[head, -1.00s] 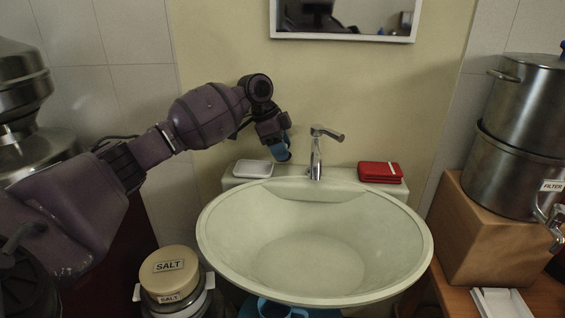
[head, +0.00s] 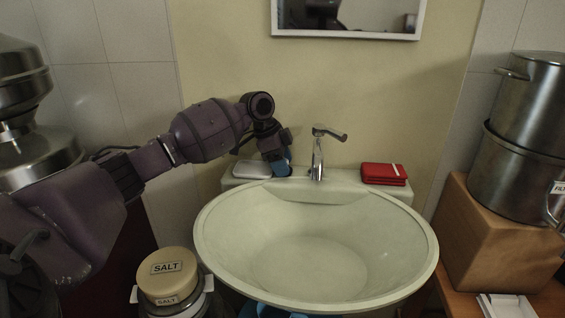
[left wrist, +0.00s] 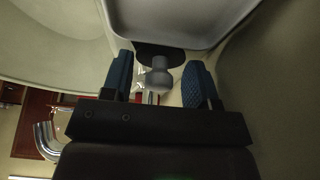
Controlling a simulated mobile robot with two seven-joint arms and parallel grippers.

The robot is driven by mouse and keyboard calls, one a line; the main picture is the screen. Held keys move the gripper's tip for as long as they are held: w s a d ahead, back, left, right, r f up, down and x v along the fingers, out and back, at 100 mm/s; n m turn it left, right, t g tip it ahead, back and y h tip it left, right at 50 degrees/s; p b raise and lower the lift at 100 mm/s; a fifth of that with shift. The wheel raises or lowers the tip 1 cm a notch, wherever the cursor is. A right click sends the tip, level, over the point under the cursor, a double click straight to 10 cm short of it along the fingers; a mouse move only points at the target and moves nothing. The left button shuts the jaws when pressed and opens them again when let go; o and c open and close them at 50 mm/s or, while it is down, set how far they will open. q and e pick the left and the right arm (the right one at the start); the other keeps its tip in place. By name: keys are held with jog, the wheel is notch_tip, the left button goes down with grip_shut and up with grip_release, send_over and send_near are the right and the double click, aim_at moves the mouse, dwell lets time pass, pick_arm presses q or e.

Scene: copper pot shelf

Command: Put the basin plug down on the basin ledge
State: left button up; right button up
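The basin plug, a grey knob (left wrist: 158,76) on a dark disc, shows in the left wrist view, with its disc end toward the pale basin ledge. My left gripper (left wrist: 159,64) has its two blue fingers apart, one on each side of the knob, with a visible gap on both sides. In the head view my left gripper (head: 281,166) is low at the ledge (head: 341,177), between the white dish and the tap; the plug is hidden there. I cannot tell whether the disc touches the ledge. My right gripper is not in view.
The white dish (head: 252,169) is close left of my gripper. The wide basin bowl (head: 315,262) lies in front. A mirror (head: 345,18) hangs above.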

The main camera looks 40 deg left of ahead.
pick_arm(q)
jog(key=p+v, duration=0.2)
jog(key=v, duration=1)
jog(key=shift+r+p, duration=0.2)
jog(key=shift+p, duration=0.15)
